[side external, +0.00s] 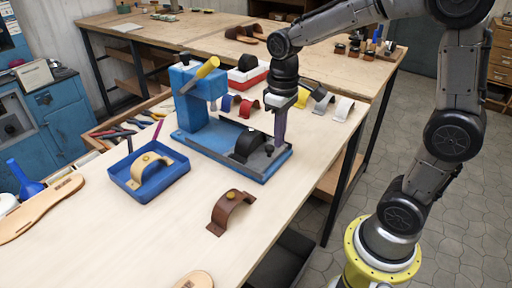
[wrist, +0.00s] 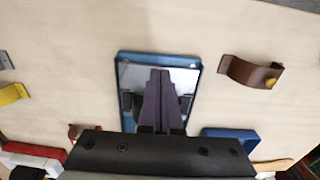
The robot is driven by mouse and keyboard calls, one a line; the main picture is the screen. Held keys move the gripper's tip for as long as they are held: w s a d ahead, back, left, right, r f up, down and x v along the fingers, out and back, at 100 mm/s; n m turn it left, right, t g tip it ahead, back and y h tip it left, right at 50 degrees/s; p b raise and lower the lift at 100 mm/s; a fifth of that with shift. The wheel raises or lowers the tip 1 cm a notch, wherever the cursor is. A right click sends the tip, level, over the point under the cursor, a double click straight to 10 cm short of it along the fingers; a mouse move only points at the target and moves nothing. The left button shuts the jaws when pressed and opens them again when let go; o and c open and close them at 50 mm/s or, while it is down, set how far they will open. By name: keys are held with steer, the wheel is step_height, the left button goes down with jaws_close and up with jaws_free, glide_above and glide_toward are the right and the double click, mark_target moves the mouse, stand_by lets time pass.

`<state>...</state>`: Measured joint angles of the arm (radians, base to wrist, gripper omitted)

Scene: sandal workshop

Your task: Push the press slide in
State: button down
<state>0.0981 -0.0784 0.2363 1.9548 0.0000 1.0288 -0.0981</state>
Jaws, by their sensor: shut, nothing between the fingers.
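The blue press (side external: 200,110) stands on the workbench with its yellow-handled lever at the top. Its slide (side external: 268,160), a dark flat plate carrying a black arched form (side external: 249,145), sits on the long blue base out in front of the press column. My gripper (side external: 278,149) is shut and empty, pointing down at the outer end of the slide, close beside the black form; I cannot tell whether it touches. In the wrist view, my purple fingers (wrist: 160,75) are together over the shiny slide plate (wrist: 190,75) inside the blue base rim. The fingers hide most of the form.
A brown strap piece (side external: 230,209) lies on the open bench in front. A blue tray (side external: 147,178) with a tan strap stands left of the press. Several coloured straps (side external: 343,109) lie behind it, near a red and white box (side external: 247,76). The front bench is mostly clear.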

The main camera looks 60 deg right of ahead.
steer(key=shift+f, duration=2.4)
steer(key=shift+w, duration=6.25)
steer(key=shift+s+r, duration=0.2)
steer(key=shift+r, duration=1.6)
steer(key=shift+s+r, duration=0.2)
steer(key=shift+r, duration=1.55)
